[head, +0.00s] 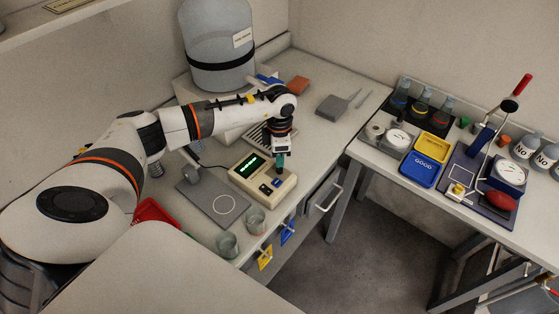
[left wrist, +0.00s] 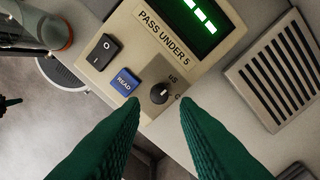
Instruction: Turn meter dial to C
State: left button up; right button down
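The beige meter (head: 262,182) sits on the left bench with its green display lit. In the left wrist view its face (left wrist: 150,45) reads "PASS UNDER 5", with a black rocker switch and a blue READ button. The black dial (left wrist: 160,93) is on a dark panel with "uS" above it and "C" to its right. A pale mark on the dial seems to point up toward uS. My left gripper (head: 280,166) is over the meter's right end. Its green fingers (left wrist: 160,103) are apart, one on each side of the dial, and hold nothing. My right gripper does not show.
A grey plate (head: 212,203) lies left of the meter and two glass beakers (head: 228,245) stand in front. A slotted grille (left wrist: 272,70) lies close by. A large grey container (head: 216,50) stands behind. The right bench holds trays and bottles.

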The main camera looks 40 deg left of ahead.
aim_at(279, 169)
pick_arm(q)
jog(key=shift+f+p, duration=0.4)
jog(key=shift+f, duration=2)
grip_shut()
